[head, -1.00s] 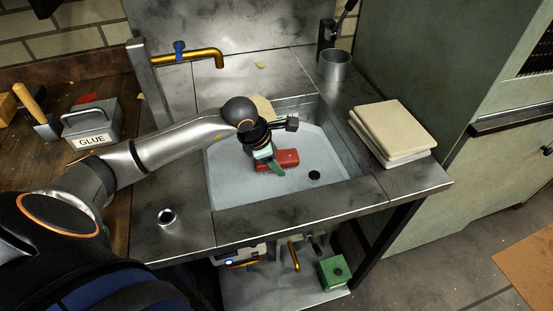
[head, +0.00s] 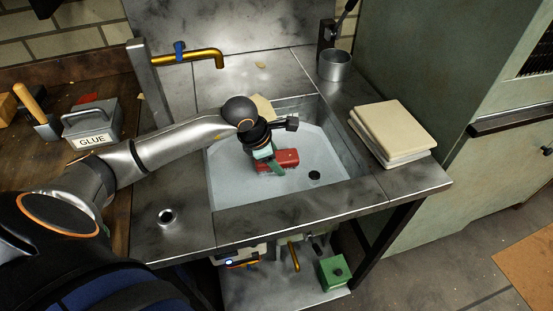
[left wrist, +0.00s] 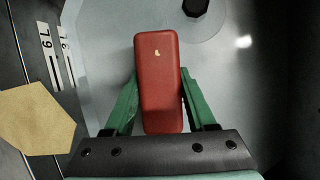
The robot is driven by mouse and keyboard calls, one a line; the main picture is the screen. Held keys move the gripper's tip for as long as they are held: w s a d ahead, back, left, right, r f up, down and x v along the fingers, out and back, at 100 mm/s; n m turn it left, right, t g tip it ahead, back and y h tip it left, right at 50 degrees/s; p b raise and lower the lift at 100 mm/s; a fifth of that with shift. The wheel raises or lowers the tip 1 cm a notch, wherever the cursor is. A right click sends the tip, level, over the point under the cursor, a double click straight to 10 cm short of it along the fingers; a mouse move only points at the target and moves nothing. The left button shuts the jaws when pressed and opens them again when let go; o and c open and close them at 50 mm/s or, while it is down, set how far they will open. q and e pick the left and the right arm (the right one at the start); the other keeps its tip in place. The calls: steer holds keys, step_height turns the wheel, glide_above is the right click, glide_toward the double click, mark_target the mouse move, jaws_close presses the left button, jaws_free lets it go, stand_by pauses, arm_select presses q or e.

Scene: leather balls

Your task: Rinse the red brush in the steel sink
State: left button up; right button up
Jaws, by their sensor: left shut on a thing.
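The red brush (head: 290,158) is down inside the steel sink (head: 232,220), over its pale basin floor, left of the dark round drain (head: 314,176). My left gripper (head: 276,166) reaches in from the left and is shut on the brush. In the left wrist view the brush's red back (left wrist: 160,85) lies between the two green fingers of the left gripper (left wrist: 160,105), one on each side. The brush's underside is hidden, so I cannot tell whether it touches the basin. My right gripper is not in view.
A brass tap (head: 190,56) with a blue handle is at the sink's back left. Beige sheets (head: 392,128) lie on the right rim, with a steel cup (head: 334,66) behind. A glue box (head: 92,125) stands on the left bench. A beige piece (left wrist: 36,118) lies by the basin.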

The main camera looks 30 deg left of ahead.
mark_target(279, 153)
arm_select(q)
steer(key=shift+r+p, duration=0.45)
steer(key=shift+r, duration=0.45)
step_height(279, 153, up, 2)
steer(key=shift+p, duration=0.65)
steer(key=shift+r+p, duration=1.1)
steer(key=shift+r, duration=0.6)
step_height(279, 153, up, 2)
steer(key=shift+p, duration=0.6)
steer(key=shift+r+p, duration=1.25)
steer(key=shift+r, duration=0.8)
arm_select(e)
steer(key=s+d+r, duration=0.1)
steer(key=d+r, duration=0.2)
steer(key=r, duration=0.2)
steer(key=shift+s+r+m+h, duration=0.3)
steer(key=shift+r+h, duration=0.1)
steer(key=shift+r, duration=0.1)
arm_select(q)
step_height(279, 153, up, 4)
steer(key=shift+p, duration=1.15)
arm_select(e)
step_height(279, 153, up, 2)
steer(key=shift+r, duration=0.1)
